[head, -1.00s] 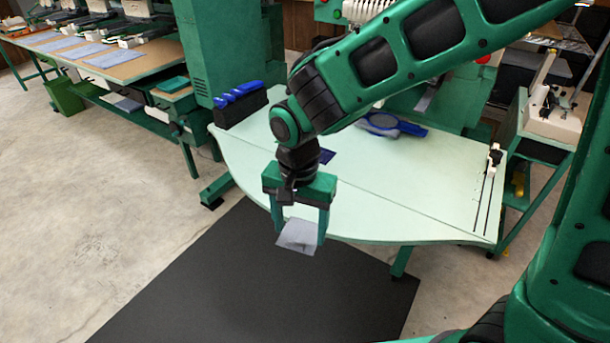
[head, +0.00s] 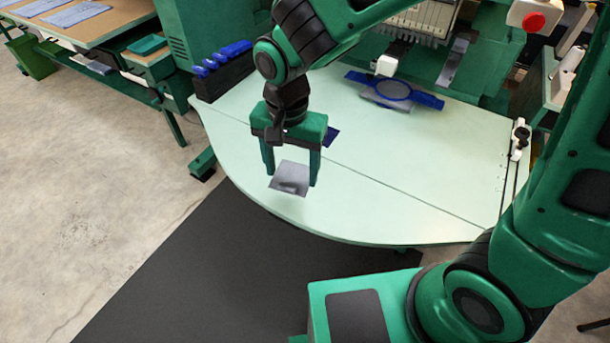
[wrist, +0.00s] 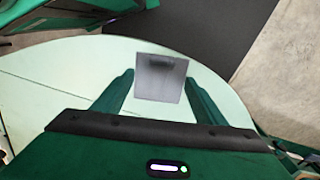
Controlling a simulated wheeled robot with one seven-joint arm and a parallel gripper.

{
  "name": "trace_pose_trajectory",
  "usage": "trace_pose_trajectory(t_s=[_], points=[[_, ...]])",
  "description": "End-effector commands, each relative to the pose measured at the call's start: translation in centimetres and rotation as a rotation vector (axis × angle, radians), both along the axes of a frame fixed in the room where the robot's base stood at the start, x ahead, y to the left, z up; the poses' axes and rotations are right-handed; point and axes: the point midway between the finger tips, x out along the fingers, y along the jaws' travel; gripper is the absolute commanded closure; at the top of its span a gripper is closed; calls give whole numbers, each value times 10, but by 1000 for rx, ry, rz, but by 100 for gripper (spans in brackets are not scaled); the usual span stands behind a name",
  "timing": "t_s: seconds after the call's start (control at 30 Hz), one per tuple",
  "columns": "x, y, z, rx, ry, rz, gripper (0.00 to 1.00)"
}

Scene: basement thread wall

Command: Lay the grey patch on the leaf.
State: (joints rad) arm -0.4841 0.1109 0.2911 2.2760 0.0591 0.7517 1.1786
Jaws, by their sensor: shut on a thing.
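The grey patch (head: 290,178) is a thin, roughly square piece between the fingertips of my gripper (head: 291,178), which is shut on it. In the wrist view, the patch (wrist: 160,77) lies flat between the two green fingers, with a dark smudge near its far edge. The leaf (head: 375,212) seems to be the pale green, round-edged front part of the table, in front of a thin seam. The patch appears over its left part, close to the curved edge. I cannot tell the gap between patch and leaf.
A dark blue square (head: 332,137) lies on the table partly behind my gripper. A blue hoop (head: 394,91) sits farther back under the machine head. A black rack with blue items (head: 222,71) stands at the back left. The leaf's middle and right are clear.

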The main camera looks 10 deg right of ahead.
Motion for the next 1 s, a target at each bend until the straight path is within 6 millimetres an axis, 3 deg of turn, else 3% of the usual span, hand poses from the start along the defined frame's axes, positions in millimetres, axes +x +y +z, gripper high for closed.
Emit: trace_pose_trajectory(t_s=[0.43,1.0], points=[[0,40,-2,1,1,-213,55],[71,-27,-63,2,2,-221,55]])
